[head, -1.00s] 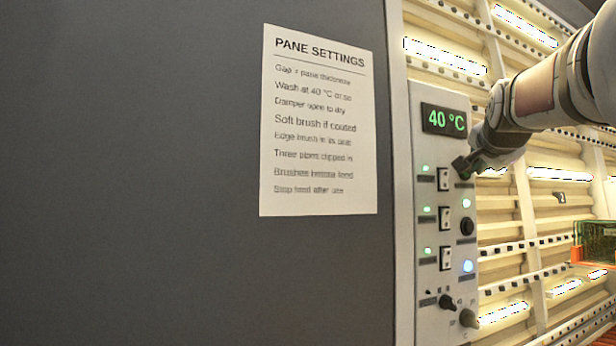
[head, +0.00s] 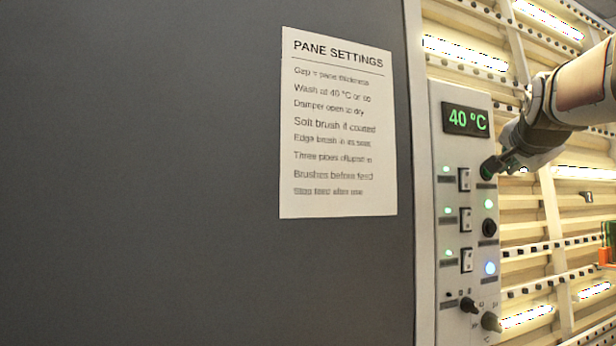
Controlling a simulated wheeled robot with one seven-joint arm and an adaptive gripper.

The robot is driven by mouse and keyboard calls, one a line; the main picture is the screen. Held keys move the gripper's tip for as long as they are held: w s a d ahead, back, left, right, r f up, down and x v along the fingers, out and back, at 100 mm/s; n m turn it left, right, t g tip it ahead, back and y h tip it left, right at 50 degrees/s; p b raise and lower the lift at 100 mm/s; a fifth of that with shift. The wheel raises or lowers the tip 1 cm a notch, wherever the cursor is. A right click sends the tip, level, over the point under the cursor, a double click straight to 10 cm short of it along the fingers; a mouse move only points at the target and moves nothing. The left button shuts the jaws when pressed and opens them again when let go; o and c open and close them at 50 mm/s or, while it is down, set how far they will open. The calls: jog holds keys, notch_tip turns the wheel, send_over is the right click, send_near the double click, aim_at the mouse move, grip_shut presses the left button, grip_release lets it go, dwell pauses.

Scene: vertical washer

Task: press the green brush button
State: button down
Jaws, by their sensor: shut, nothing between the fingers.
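The control panel (head: 447,285) stands right of centre in the head view, with a green "40 °C" display (head: 467,120) at its top. A dark green round button (head: 486,172) sits at the upper right of the panel, below the display. I take it for the green brush button; its label cannot be read. A lit green lamp (head: 488,204) is just below it. My gripper (head: 496,166) is shut and empty. Its tips are at the button's right edge and partly cover it; I cannot tell whether they touch it.
A black button (head: 489,228), a lit blue lamp (head: 490,268) and two knobs (head: 469,305) lie lower on the panel. Rocker switches (head: 465,180) line its middle. A notice sheet (head: 338,125) hangs on the grey wall to the left. Lit washer racks are behind my arm.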

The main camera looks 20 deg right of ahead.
jog(key=shift+s+d+p, duration=0.2)
jog(key=shift+s+p, duration=0.35)
jog(key=shift+s, duration=1.85)
